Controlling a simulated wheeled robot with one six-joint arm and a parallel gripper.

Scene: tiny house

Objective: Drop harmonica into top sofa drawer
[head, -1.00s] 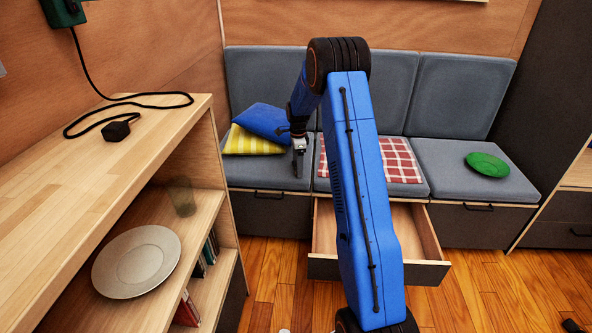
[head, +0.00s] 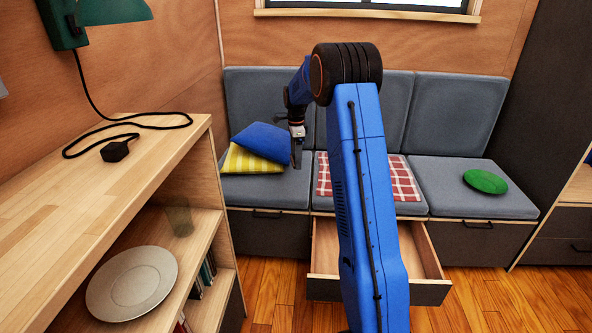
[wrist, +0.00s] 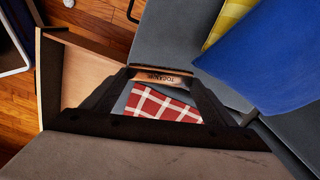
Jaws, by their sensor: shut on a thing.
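The harmonica (wrist: 162,77) is a small wood-coloured and metallic bar with dark lettering, held crosswise between the fingertips of my gripper (wrist: 162,80) in the wrist view. In the head view my gripper (head: 297,155) points down above the left seat, near the middle seat; the harmonica cannot be made out there. The sofa drawer (head: 431,290) under the middle seat is pulled open and its visible inside looks empty. My arm hides its middle part. In the wrist view the drawer (wrist: 88,85) lies left of my gripper.
A blue pillow (head: 262,139) and a yellow striped pillow (head: 245,161) lie on the left seat. A wooden shelf unit (head: 150,160) stands at the left.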

